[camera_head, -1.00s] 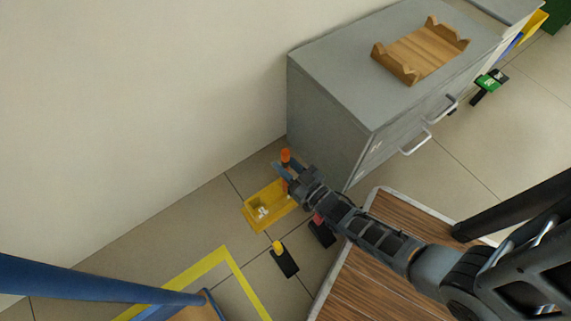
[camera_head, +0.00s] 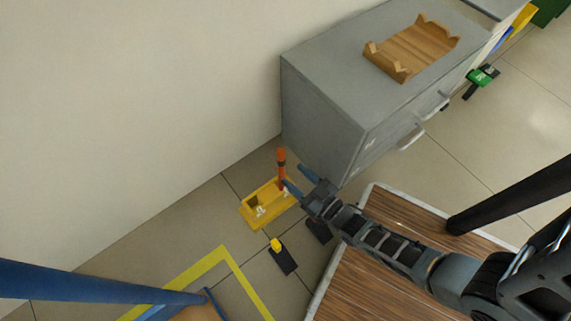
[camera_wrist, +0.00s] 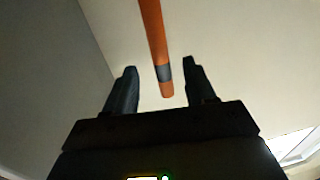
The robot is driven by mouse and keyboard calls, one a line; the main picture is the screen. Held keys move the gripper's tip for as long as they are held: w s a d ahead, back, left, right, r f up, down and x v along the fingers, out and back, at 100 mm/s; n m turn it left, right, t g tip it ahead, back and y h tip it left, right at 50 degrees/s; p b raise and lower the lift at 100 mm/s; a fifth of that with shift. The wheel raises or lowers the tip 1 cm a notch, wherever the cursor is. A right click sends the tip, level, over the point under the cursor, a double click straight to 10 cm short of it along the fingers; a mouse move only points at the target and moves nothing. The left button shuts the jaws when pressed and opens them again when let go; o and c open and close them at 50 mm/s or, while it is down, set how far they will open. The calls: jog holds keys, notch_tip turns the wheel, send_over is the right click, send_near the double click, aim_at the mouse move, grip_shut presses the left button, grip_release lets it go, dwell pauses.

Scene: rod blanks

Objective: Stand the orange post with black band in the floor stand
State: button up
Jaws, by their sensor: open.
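The orange post (camera_head: 281,167) stands upright in the yellow floor stand (camera_head: 248,213), at the stand's right end. In the wrist view the orange post (camera_wrist: 154,40) with its black band (camera_wrist: 164,73) shows ahead of my fingers, between their directions. My gripper (camera_head: 297,180) is open and empty, just right of the post; its two fingers (camera_wrist: 160,80) stand apart in the wrist view. I see a gap between the fingers and the post, though the exact distance is hard to tell. The post's lower end is hidden in the stand.
A grey cabinet (camera_head: 322,125) with a wooden cradle (camera_head: 412,48) on top stands behind. A wooden-topped platform (camera_head: 375,270) lies below my arm.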

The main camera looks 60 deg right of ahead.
jog(key=v, duration=0.5)
jog(key=s+a+r+n+y, duration=0.1)
jog(key=s+a+r, duration=0.1)
jog(key=r, duration=0.3)
jog(key=s+a+r+g+y, duration=0.1)
jog(key=s+a+r, duration=0.15)
jog(key=r, duration=0.25)
jog(key=s+a+r+n+y, duration=0.1)
jog(key=s+r, duration=0.2)
jog(key=r, duration=0.2)
jog(key=s+a+r, duration=0.1)
jog(key=a+r, duration=0.1)
jog(key=r, duration=0.7)
jog(key=s+a+r+n+g+y, duration=0.1)
jog(key=a+r, duration=0.1)
jog(key=r, duration=0.8)
jog(key=shift+g+y, duration=0.3)
